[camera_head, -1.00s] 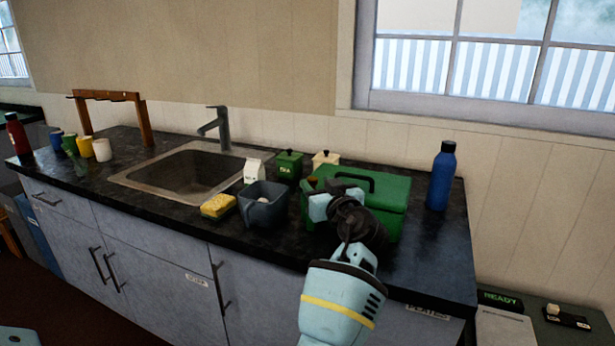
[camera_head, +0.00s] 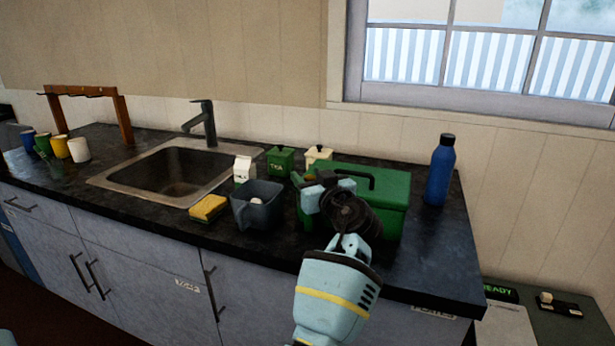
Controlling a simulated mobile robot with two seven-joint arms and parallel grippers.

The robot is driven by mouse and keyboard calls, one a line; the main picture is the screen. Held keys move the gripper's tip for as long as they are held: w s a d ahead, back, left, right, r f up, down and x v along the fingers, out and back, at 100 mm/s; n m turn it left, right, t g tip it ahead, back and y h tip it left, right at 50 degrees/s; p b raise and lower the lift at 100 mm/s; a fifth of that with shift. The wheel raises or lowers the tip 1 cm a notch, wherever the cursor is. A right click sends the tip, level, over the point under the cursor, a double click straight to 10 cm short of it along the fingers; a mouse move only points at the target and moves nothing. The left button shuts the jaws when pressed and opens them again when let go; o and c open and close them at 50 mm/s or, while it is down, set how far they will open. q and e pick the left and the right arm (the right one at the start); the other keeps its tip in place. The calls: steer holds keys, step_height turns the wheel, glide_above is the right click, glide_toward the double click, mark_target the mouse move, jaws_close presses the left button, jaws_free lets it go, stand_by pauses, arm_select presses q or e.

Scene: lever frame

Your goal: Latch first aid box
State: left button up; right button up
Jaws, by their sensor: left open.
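The first aid box is a green case (camera_head: 392,188) with a dark handle on its lid, standing on the black counter right of the sink. Its lid looks down. My left gripper (camera_head: 308,203) is at the box's front left, with my left arm covering much of the box's front. The latch is hidden behind my gripper and wrist. My right gripper is not in view.
A grey tub (camera_head: 258,207), a yellow sponge (camera_head: 208,208) and a milk carton (camera_head: 244,168) stand left of the box. A green tea canister (camera_head: 280,161) and a cream canister (camera_head: 317,157) stand behind. A blue bottle (camera_head: 440,172) stands at right. The counter's right front (camera_head: 435,255) is clear.

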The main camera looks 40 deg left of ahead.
arm_select(q)
steer(key=c, duration=0.9)
steer(key=shift+c, duration=0.2)
steer(key=shift+r, duration=0.1)
